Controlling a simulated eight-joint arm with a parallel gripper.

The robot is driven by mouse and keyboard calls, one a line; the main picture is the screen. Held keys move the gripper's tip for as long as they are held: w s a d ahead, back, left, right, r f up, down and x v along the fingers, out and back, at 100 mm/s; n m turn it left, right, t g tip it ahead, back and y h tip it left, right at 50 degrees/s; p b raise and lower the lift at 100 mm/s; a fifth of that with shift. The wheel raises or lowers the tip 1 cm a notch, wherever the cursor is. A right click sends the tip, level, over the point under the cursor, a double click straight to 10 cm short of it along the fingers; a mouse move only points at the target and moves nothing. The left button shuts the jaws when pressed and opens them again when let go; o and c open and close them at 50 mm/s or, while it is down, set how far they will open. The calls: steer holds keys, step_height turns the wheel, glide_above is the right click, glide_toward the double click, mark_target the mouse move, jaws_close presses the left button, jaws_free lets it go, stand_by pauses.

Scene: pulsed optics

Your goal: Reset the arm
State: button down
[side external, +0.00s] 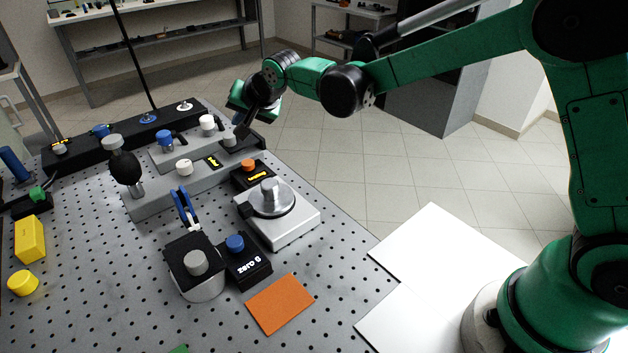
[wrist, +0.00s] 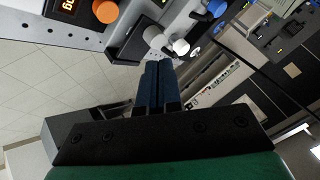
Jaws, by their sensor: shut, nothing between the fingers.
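My gripper (side external: 243,128) is at the end of my green and black arm, over the far right edge of the perforated optics table (side external: 345,288). Its dark fingers point down toward the small knobs at that edge. In the wrist view, the fingers of my gripper (wrist: 160,64) lie side by side, shut and empty. A white knob (wrist: 181,46) and a grey-white knob (wrist: 154,36) appear just beyond the fingertips. I cannot tell whether the fingers touch anything.
A silver rotary stage (side external: 272,200), an orange-knobbed box (side external: 248,165), a blue-knobbed box (side external: 236,243) and an orange plate (side external: 281,303) stand on the table. A tall thin black rod (side external: 133,58) rises behind. White panels (side external: 432,245) lie to the right.

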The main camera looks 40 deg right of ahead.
steer(key=s+d+r+n+g, duration=0.1)
steer(key=s+d+n, duration=0.3)
steer(key=s, duration=0.8)
steer(key=s+d+n+g+h, duration=0.1)
steer(key=s+d+n, duration=0.2)
steer(key=s, duration=0.9)
steer(key=shift+d+r+n, duration=0.4)
steer(key=shift+d, duration=0.65)
stand_by(4.5)
